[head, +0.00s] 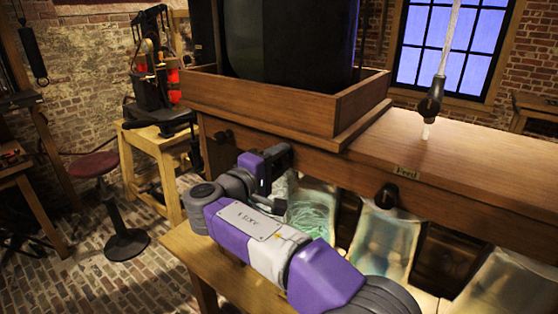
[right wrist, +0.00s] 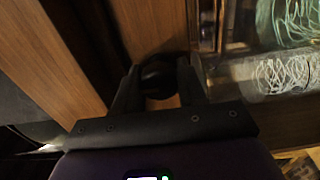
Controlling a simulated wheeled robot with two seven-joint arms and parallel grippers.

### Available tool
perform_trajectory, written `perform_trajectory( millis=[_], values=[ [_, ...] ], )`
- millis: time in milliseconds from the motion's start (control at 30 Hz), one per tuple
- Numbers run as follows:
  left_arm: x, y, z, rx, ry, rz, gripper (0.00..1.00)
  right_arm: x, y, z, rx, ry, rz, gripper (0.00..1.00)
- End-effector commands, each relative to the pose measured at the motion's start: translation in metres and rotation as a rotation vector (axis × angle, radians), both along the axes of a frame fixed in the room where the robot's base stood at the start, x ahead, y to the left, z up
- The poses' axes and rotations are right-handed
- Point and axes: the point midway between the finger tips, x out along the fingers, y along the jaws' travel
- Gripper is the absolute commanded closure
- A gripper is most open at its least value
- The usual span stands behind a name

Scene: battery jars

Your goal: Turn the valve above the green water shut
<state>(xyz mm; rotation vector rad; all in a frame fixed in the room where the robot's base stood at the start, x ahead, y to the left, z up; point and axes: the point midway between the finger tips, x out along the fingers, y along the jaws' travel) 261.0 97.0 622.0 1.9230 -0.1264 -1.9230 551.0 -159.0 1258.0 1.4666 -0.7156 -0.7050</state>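The green water (head: 311,214) shows in a glass jar under the wooden bench front, just right of my right gripper in the head view. My right gripper (head: 275,160) is at the bench front above and left of that jar. In the right wrist view its two fingers (right wrist: 158,84) stand apart, one on each side of a round black valve knob (right wrist: 158,76). I cannot tell whether they touch it. In the head view this knob is hidden behind the gripper. The green water also shows in the right wrist view (right wrist: 298,18). My left gripper is out of view.
Another black knob (head: 387,195) is on the bench front above a paler jar (head: 385,240), and one (head: 223,137) is at the left. A wooden tray (head: 270,100) with a dark tank stands on the bench. A red stool (head: 95,165) stands left.

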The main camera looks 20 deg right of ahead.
Motion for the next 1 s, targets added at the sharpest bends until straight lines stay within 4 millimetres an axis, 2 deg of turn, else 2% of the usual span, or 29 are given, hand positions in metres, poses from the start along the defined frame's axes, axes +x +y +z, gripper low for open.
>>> perform_trajectory(
  millis=[33, 133, 167, 667, 1000],
  values=[
    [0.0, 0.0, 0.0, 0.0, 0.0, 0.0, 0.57, 0.0, 0.001, 0.0, 0.001, 0.001, 0.001, 0.52],
    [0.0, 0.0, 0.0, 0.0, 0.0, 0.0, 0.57, 0.0, 0.0, 0.0, 0.001, 0.001, 0.001, 0.37],
    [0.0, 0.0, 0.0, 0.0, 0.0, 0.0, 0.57, 0.0, 0.0, 0.0, 0.0, 0.0, 0.001, 0.35],
    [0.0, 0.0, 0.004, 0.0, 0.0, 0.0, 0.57, 0.0, 0.0, 0.002, -0.018, 0.021, 0.0, 0.35],
    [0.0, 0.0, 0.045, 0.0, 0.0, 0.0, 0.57, 0.0, 0.0, 0.006, -0.229, 0.292, 0.001, 0.35]
  ],
)
